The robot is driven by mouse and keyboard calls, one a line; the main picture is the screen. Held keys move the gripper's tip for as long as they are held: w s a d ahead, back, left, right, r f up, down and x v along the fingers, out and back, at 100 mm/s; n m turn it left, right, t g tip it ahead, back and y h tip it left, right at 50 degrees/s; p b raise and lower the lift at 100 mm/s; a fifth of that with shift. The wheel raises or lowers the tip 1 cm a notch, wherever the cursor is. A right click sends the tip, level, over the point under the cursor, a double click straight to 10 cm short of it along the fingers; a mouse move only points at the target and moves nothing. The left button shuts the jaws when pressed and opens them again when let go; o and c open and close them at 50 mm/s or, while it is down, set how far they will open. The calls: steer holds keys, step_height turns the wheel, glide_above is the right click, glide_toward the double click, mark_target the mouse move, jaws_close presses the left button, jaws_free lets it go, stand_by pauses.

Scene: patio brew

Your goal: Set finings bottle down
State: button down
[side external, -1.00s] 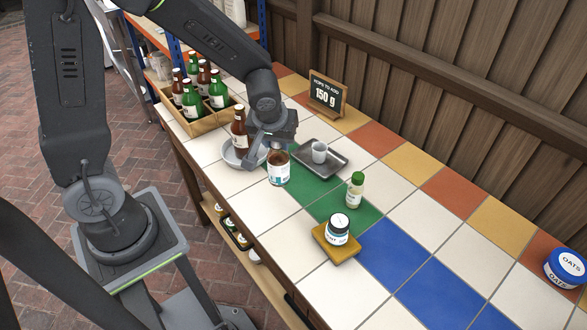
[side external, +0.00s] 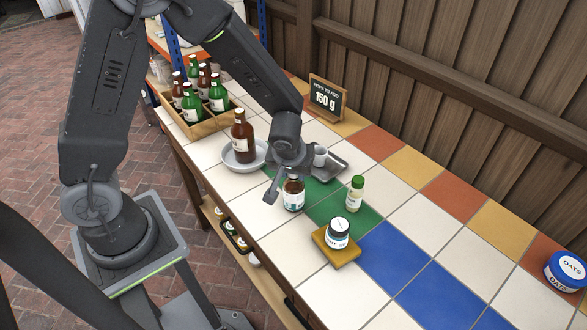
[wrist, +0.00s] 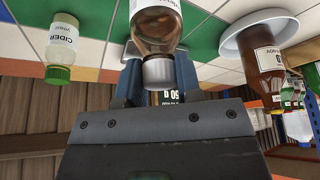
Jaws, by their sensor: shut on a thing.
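The finings bottle (side external: 293,196) is a small brown bottle with a white cap and a pale label with teal. My gripper (side external: 291,176) is shut on it near its cap, from above. The bottle looks upright in the side view, close over the green and white tiles; whether its base touches them I cannot tell. In the wrist view the bottle (wrist: 155,25) shows upside down, its cap between my two fingers (wrist: 158,78), and its base is cut off by the picture's edge.
A green-capped cider bottle (side external: 355,194) stands to the right. A brown bottle (side external: 242,138) stands in a pale bowl (side external: 232,160).

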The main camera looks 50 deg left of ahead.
steer(key=c, duration=0.8)
jaws_free()
steer(key=shift+f, duration=0.1)
steer(key=v, duration=1.2)
steer(key=shift+s+a+r+m+t+h, duration=0.4)
steer(key=shift+s+r+m, duration=0.9)
steer(key=shift+s+r, duration=0.85)
steer(key=shift+s+a+r+m+t+h, duration=0.3)
steer(key=shift+s+r+m+h, duration=0.25)
steer(key=shift+s+r+m, duration=1.5)
steer(key=shift+s+a+r+m+t+h, duration=0.45)
steer(key=shift+s+r, duration=1.15)
steer(key=shift+s, duration=1.15)
steer(key=shift+d, duration=0.1)
